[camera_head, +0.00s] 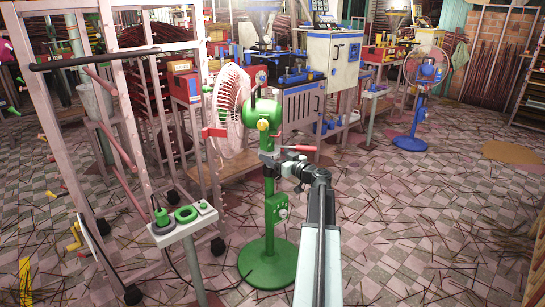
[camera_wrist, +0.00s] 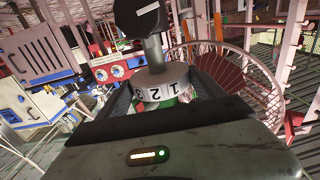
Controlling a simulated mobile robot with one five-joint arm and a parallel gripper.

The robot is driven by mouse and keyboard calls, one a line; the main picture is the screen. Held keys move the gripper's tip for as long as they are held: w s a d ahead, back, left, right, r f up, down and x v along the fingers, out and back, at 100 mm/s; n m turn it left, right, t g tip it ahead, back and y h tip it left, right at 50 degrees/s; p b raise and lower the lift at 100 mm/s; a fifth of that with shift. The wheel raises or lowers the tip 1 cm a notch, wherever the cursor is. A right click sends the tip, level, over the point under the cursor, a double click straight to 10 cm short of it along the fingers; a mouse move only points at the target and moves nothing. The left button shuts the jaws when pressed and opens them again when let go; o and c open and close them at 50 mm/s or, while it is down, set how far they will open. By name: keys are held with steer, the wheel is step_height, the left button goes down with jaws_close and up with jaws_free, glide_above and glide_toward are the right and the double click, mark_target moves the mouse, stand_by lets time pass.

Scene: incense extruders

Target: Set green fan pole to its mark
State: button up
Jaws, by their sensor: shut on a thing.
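The green fan (camera_head: 264,113) stands upright near the middle of the head view, on a round green base (camera_head: 268,264). Its green pole (camera_head: 269,188) carries a small control box. Its pale wire cage (camera_head: 230,105) faces left; the cage also shows at right in the wrist view (camera_wrist: 262,75). My gripper (camera_head: 269,158) is at the upper pole, below the motor. I cannot identify the pole's mark.
A small stand with a green ring (camera_head: 185,213) is at front left, beside a pink rack (camera_head: 120,130). A blue fan (camera_head: 411,140) stands at right. A machine cabinet (camera_head: 330,60) is behind. Thin sticks litter the tiled floor (camera_head: 400,215), open at right.

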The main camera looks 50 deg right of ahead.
step_height(320, 180, down, 2)
steer(key=shift+b, duration=0.3)
steer(key=shift+r, duration=0.2)
steer(key=o, duration=2.1)
steer(key=s, duration=0.7)
steer(key=shift+s+a, duration=0.3)
steer(key=shift+s, duration=0.1)
steer(key=shift+s+f, duration=0.1)
